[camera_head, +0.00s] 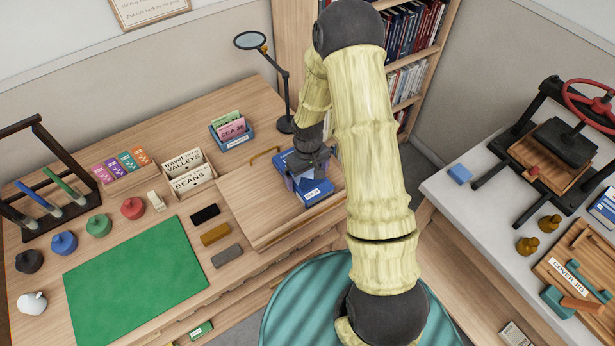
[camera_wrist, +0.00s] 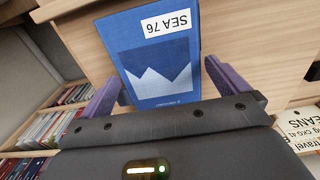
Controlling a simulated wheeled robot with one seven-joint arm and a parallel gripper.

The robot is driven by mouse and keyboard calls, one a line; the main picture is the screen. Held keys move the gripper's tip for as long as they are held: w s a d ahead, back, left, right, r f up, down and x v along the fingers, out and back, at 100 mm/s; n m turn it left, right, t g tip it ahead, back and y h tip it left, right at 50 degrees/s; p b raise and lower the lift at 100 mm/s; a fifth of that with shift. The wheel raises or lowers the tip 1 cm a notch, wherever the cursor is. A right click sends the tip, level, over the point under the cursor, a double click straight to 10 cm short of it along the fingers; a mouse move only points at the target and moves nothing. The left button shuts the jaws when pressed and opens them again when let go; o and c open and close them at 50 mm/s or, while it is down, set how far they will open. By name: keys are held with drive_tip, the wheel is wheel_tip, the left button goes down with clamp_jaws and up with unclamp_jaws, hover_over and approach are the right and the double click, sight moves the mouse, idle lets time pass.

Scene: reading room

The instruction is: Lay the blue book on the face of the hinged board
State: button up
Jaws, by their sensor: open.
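The blue book (camera_head: 316,193) has a white label and lies on the right part of the wooden hinged board (camera_head: 252,213), partly hidden by my gripper. In the wrist view the book (camera_wrist: 150,22) shows a pale mountain picture and a "SEA 76" label, with light wood under it. The board has a brass handle (camera_head: 264,154) by its back edge. My gripper (camera_head: 306,176) is at the book; in the wrist view its purple fingers (camera_wrist: 163,86) are open, one on each side of the book, with visible gaps. Whether the book touches the board all over cannot be told.
Card boxes (camera_head: 188,178) and a blue card tray (camera_head: 238,137) stand behind and left of the board. A magnifier lamp (camera_head: 284,90) stands behind it. Small dark, ochre and grey blocks (camera_head: 215,234) lie left. A green mat (camera_head: 135,280) covers the front left. A press (camera_head: 560,145) stands on the right table.

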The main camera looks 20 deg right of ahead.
sight(308, 179)
wheel_tip(308, 179, up, 10)
drive_tip(key=shift+r+b, duration=0.2)
drive_tip(key=shift+b, duration=0.1)
idle(0.5)
drive_tip(key=s+r+m+t, duration=0.2)
drive_tip(key=s+r+m, duration=0.1)
drive_tip(key=s+r, duration=0.7)
drive_tip(key=s, duration=0.4)
drive_tip(key=shift+s+m+t, duration=0.2)
drive_tip(key=shift+m+t, duration=0.1)
drive_tip(key=shift+r, duration=0.1)
